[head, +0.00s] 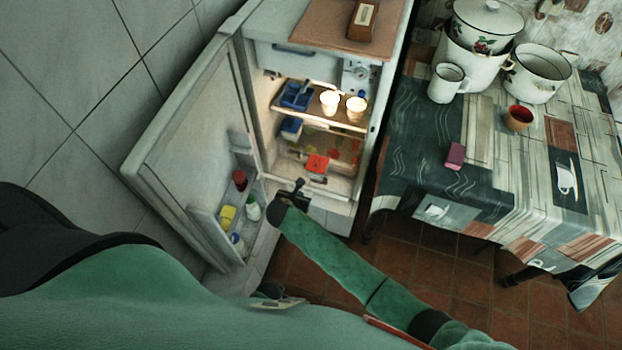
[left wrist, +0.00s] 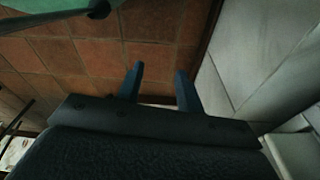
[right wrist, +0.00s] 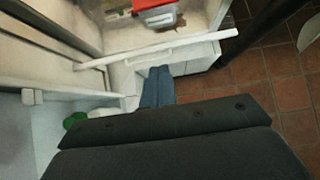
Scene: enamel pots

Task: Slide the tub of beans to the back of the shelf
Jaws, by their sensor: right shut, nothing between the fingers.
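A small tub with a red top (head: 317,163), which may be the tub of beans, sits low inside the open fridge, near the front of a lower shelf. In the right wrist view a red and grey tub (right wrist: 155,17) shows at the top, beyond a white bar. No label is readable. My right gripper (head: 298,185) is shut and empty in front of the fridge, just short of the tub and apart from it. Its closed fingers (right wrist: 157,86) point toward the fridge. My left gripper (left wrist: 159,85) is open and empty above the tiled floor, far from the tub.
The fridge door (head: 190,150) stands open at left, with bottles and packets in its rack. Two bright cups (head: 330,102) and blue containers (head: 295,96) occupy the upper shelf. A white bar (right wrist: 160,48) crosses before the tub. A table with enamel pots (head: 537,72) stands right.

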